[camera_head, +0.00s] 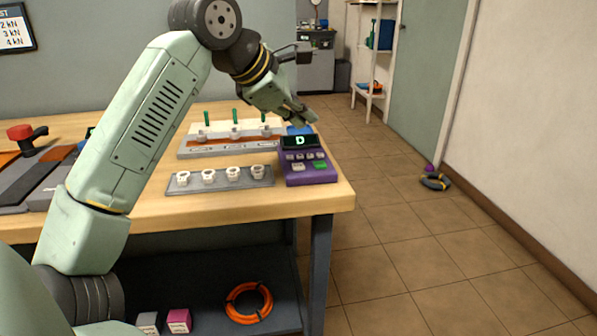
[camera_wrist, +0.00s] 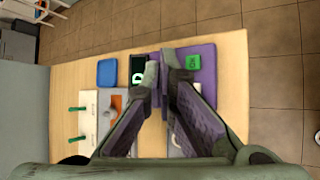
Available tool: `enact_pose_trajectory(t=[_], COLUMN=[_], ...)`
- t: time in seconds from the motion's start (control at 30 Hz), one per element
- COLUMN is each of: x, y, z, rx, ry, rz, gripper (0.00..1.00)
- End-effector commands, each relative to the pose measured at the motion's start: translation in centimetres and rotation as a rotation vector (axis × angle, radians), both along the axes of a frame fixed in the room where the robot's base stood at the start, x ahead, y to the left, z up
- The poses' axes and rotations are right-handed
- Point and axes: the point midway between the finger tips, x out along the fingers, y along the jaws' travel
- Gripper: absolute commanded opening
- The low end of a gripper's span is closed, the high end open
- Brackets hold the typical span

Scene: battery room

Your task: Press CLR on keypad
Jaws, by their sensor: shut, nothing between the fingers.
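The purple keypad (camera_head: 312,178) sits at the right end of the wooden bench. Its dark display (camera_head: 299,141) shows a green "D". Below the display are several small grey keys, then a pale key (camera_head: 298,166) at left and a green key (camera_head: 320,165) at right. I cannot read the key labels. My gripper (camera_head: 304,117) is shut and empty, above the far end of the keypad. In the wrist view, my gripper (camera_wrist: 161,68) covers the middle of the keypad (camera_wrist: 208,77) and hides most keys. The green key (camera_wrist: 193,63) shows right of the fingertips.
A grey strip with several white rings (camera_head: 220,182) lies left of the keypad. Behind it is a rack with green upright handles (camera_head: 235,117). A blue item (camera_head: 300,130) lies behind the keypad. The bench's right edge is close, with open floor (camera_head: 390,230) beyond.

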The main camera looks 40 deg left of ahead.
Motion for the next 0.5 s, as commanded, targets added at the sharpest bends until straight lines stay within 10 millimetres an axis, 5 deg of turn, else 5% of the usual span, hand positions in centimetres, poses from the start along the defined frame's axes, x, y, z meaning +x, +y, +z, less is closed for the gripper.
enact_pose_trajectory(t=[0.2, 0.5], x=[0.0, 0.0], y=[0.0, 0.0], z=[-3.9, -6.5], rx=[0.000, 0.001], ry=[0.000, 0.001], rz=[0.000, 0.001], gripper=[0.00, 0.00])
